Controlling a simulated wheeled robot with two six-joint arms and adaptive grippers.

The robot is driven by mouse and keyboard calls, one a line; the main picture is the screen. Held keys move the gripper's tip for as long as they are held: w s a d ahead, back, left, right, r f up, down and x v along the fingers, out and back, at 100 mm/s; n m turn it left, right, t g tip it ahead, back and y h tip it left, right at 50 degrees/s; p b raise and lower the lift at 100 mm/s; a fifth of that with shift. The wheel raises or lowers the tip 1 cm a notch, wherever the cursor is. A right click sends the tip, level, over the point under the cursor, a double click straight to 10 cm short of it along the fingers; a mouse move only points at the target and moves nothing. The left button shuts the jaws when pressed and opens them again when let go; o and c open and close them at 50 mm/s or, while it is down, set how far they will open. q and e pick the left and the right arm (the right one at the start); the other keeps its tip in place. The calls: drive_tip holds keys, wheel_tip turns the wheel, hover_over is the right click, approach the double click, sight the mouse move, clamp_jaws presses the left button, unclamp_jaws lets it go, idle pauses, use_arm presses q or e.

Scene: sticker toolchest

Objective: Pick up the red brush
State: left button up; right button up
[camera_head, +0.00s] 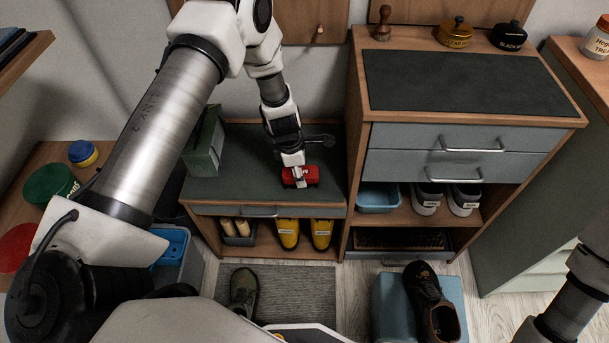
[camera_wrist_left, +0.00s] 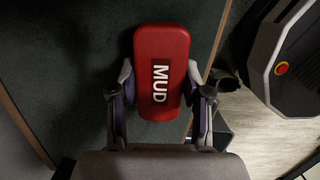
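The red brush (camera_head: 311,175) is at the front right of the dark-topped low bench (camera_head: 235,186). It also shows in the left wrist view as a red block (camera_wrist_left: 162,45) with "MUD" in white letters. My left gripper (camera_head: 299,181) points down over the brush. In the left wrist view its fingers (camera_wrist_left: 160,75) lie on either side of the brush, with the tips close to its edges. I cannot tell whether they press on it, or whether the brush rests on the bench. Its underside is hidden. My right gripper is outside the views.
A green box (camera_head: 204,145) stands on the bench's left part. A taller drawer cabinet (camera_head: 455,85) rises close on the right. Yellow boots (camera_head: 288,232) are on the shelf below. The bench top behind and between box and brush is largely clear.

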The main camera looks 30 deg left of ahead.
use_arm(q)
drive_tip(key=shift+c, duration=0.8)
drive_tip(key=shift+r, duration=0.4)
wheel_tip(320, 180, up, 3)
drive_tip(key=shift+r+p, duration=0.2)
drive_tip(key=shift+p, duration=0.75)
drive_tip(key=s+d+b, duration=0.2)
drive_tip(key=s+b, duration=0.5)
drive_tip(key=s+d+r+b, duration=0.1)
drive_tip(key=s+d+b, duration=0.2)
drive_tip(key=s+b, duration=0.4)
drive_tip(key=shift+s+d, duration=0.2)
drive_tip(key=shift+s, duration=0.45)
